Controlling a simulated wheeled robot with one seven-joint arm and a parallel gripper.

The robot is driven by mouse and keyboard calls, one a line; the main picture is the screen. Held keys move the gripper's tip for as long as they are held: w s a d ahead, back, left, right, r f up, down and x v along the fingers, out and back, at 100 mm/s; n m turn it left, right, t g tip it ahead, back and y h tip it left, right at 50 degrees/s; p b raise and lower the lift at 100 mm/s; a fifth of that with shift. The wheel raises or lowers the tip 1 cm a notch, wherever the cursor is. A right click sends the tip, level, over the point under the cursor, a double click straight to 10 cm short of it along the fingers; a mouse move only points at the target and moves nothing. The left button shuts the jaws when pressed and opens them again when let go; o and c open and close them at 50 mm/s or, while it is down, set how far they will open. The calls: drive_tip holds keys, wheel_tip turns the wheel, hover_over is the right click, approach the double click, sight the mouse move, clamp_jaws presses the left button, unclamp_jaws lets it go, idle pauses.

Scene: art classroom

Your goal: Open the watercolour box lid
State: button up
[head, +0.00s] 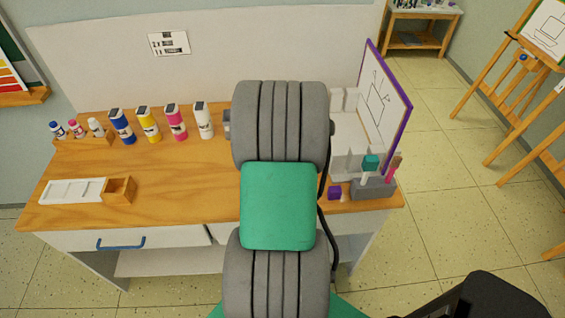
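No box that I can surely tell as the watercolour box shows in the head view. A flat white piece with shallow recesses (72,191) lies at the left front of the wooden desk (185,185). A small open wooden box (118,191) touches its right end. I cannot tell whether either has a lid. My grey and green arm stands across the middle of the view and hides part of the desk. My gripper is not visible.
Several paint bottles (149,124) stand along the desk's back left. A purple-edged board (390,95), white stepped blocks (350,140) and a grey holder with tools (373,187) stand at right. A blue-handled drawer (121,243) is below. The desk's left middle is clear.

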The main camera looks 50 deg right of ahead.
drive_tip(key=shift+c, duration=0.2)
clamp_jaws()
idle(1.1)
